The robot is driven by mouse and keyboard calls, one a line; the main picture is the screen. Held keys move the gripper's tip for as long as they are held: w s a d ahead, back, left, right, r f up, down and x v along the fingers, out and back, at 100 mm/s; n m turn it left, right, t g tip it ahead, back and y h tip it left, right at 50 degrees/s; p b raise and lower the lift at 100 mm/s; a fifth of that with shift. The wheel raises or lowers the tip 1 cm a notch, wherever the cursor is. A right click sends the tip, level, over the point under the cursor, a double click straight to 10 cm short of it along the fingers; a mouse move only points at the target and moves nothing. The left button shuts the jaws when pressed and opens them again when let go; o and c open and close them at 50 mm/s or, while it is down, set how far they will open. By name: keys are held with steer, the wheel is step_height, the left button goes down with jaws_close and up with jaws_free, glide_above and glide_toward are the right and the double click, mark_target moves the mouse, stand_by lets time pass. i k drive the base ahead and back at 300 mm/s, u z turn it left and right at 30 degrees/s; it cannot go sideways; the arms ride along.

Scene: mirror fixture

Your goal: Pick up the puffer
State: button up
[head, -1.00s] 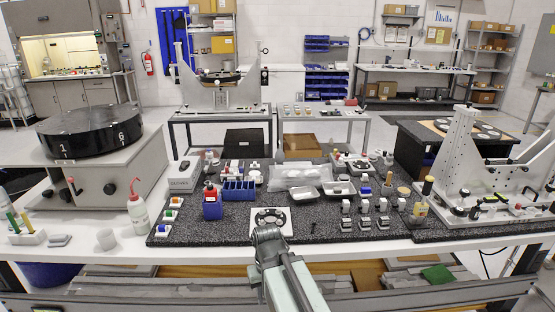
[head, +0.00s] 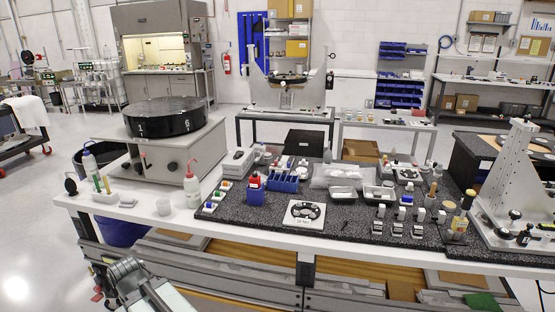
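I cannot pick out the puffer with certainty. A round black item on a stand (head: 71,185) is at the left end. A white squeeze bottle with a red spout (head: 192,187) stands left of the black speckled mat. My arm shows at the bottom left, in front of the bench, apart from everything on it. I cannot make out its gripper fingers or anything held.
The speckled mat (head: 345,232) carries a blue rack (head: 284,182), a white plate with a black ring (head: 304,214), trays and small bottles. A large black disc (head: 165,117) sits on a grey machine behind the left end. Open floor lies at the left.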

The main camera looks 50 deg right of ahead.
mark_target(328, 157)
steer(key=u, duration=1.85)
steer(key=k, duration=2.55)
steer(key=z, duration=1.15)
steer(key=i, duration=1.05)
steer(key=u, duration=0.1)
